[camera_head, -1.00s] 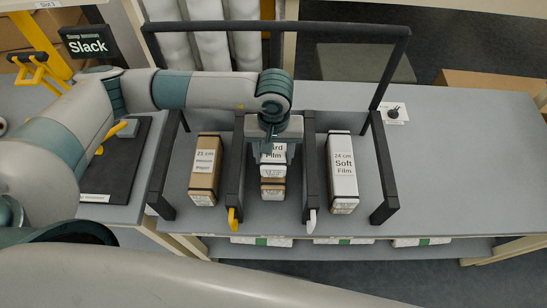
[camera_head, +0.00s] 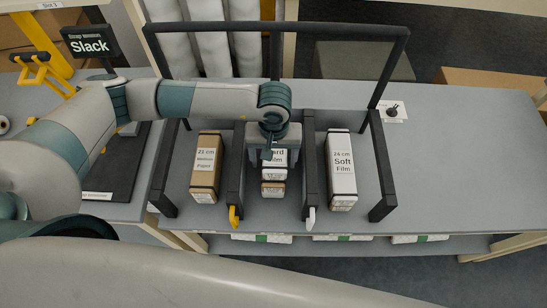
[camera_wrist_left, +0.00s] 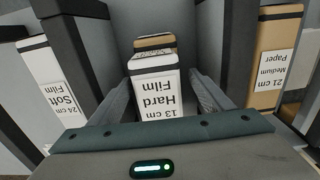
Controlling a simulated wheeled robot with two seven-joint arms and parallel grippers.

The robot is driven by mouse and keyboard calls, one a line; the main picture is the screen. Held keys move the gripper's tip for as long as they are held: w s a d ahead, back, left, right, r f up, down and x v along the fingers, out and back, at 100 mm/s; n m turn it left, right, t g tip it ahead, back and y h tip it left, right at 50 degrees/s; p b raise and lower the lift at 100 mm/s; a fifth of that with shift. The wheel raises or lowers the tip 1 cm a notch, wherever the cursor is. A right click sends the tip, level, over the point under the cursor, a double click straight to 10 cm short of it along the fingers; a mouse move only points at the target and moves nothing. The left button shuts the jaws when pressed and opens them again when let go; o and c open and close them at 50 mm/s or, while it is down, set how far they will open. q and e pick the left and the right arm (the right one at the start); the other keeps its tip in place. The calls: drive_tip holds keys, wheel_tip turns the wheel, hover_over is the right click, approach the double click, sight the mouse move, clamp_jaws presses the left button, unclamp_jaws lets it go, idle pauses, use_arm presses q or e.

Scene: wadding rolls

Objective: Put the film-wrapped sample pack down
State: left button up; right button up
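The film-wrapped sample pack, a white box labelled "13 cm Hard Film" (camera_wrist_left: 157,97), is in the middle lane between two dark dividers. It also shows in the head view (camera_head: 274,174), partly hidden by my left gripper (camera_head: 271,147). A brown pack with a white label (camera_head: 273,190) sits lower in the same lane, on the robot's side. Whether the white pack touches what is under it is hidden. My right gripper is not in view.
The brown "Medium Paper" pack (camera_head: 208,168) stands in the left lane, and the white "24 cm Soft Film" pack (camera_head: 341,170) in the right lane. A dark frame (camera_head: 388,170) surrounds the lanes. A "Slack" sign (camera_head: 90,45) stands at left. The table's right side (camera_head: 460,160) is mostly clear.

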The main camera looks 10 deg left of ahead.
sight(274, 158)
use_arm(q)
drive_tip(key=shift+r, duration=0.6)
wheel_tip(274, 158, up, 11)
drive_tip(key=b, duration=0.5)
drive_tip(key=shift+s, duration=0.1)
idle(0.4)
